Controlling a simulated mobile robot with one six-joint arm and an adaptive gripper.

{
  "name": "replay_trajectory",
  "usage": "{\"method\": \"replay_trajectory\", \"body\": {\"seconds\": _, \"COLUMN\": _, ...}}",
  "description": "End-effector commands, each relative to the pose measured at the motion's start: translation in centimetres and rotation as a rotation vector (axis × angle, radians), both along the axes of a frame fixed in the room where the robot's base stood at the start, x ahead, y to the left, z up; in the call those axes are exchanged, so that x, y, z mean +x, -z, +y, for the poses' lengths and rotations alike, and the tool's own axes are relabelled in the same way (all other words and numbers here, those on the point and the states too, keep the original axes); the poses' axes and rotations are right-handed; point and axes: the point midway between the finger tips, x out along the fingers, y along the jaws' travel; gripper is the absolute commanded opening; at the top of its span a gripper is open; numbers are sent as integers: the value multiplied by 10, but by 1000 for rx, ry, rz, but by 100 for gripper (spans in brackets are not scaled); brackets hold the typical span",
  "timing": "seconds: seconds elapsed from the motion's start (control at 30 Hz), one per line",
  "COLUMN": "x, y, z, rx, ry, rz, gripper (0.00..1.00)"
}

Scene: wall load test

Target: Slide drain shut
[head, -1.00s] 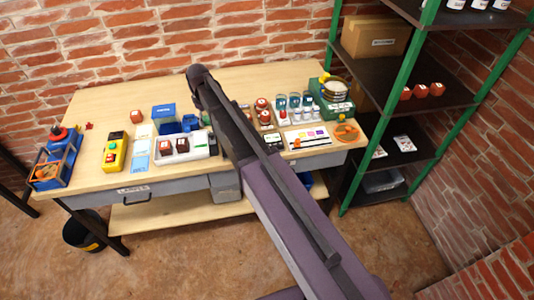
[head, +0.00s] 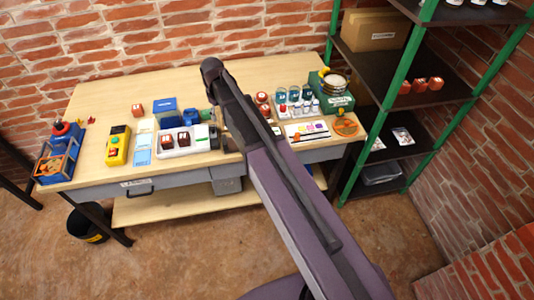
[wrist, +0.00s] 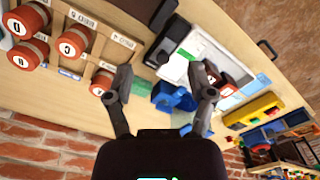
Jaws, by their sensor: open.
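I cannot make out with certainty which part is the drain. A green unit (head: 335,103) with a yellow lever-like part (head: 323,71) and a round top stands at the right back of the bench. My gripper (wrist: 160,84) is open in the wrist view, with nothing between its fingers. It is above the bench, near a blue object (wrist: 172,98) and a white tray (wrist: 198,50). Red lettered cylinders (wrist: 75,40) in a wooden rack are at the left of the wrist view. In the head view my arm hides the gripper and the bench middle.
The wooden bench (head: 95,105) holds a yellow box (head: 118,146), a blue crate (head: 57,160) and several small jars. A drawer front with a handle (head: 139,191) is under its front edge. A green-posted shelf (head: 430,100) stands right. A black bucket (head: 88,224) is on the floor.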

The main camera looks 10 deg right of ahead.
Motion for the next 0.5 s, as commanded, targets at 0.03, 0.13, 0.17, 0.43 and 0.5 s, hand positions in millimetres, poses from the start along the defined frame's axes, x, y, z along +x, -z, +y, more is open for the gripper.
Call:
{"method": "replay_trajectory", "body": {"seconds": 0.03, "x": -8, "y": 3, "z": -6, "rx": 0, "ry": 16, "rz": 0, "gripper": 70}}
{"method": "replay_trajectory", "body": {"seconds": 0.13, "x": -18, "y": 7, "z": -16, "rx": 0, "ry": 48, "rz": 0, "gripper": 70}}
{"method": "replay_trajectory", "body": {"seconds": 0.17, "x": -21, "y": 8, "z": -19, "rx": 0, "ry": 58, "rz": 0, "gripper": 70}}
{"method": "replay_trajectory", "body": {"seconds": 0.43, "x": -49, "y": 17, "z": -43, "rx": 0, "ry": 144, "rz": 0, "gripper": 70}}
{"method": "replay_trajectory", "body": {"seconds": 0.5, "x": -56, "y": 19, "z": -49, "rx": 0, "ry": 166, "rz": 0, "gripper": 70}}
